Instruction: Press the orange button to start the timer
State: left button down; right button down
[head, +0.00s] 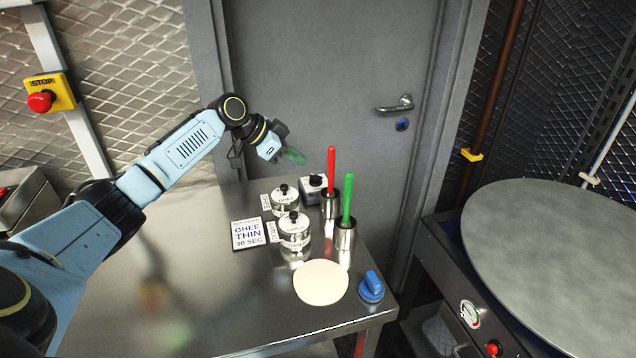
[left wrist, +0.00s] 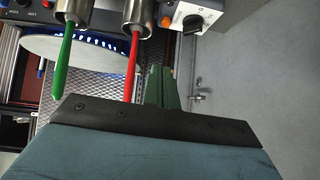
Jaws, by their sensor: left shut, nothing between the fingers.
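The timer is a small pale box (head: 312,190) with a black knob, standing at the back of the steel table behind the metal pots. In the left wrist view the box (left wrist: 199,14) shows its black knob and, beside it, a small orange button (left wrist: 165,21). I cannot make out the button in the head view. My left gripper (head: 293,156) has green fingers and hangs in the air above and a little left of the timer, apart from it. It is shut and empty; its fingers (left wrist: 160,86) also show in the left wrist view. My right gripper is out of view.
A red-handled tool (head: 331,168) and a green-handled tool (head: 347,195) stand upright in steel cups close to the timer. Two lidded pots (head: 294,234), a sign (head: 248,234), a dough disc (head: 321,284) and a blue-handled object (head: 371,287) sit nearby. The table's left part is clear.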

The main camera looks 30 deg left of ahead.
pick_arm(q)
jog(key=x, duration=0.7)
jog(key=shift+w+d+f, duration=0.15)
jog(key=shift+d+f, duration=0.05)
notch_tip(320, 180, down, 3)
jog(key=shift+w+r, duration=0.15)
jog(key=shift+r, duration=0.05)
jog(key=shift+f, duration=0.8)
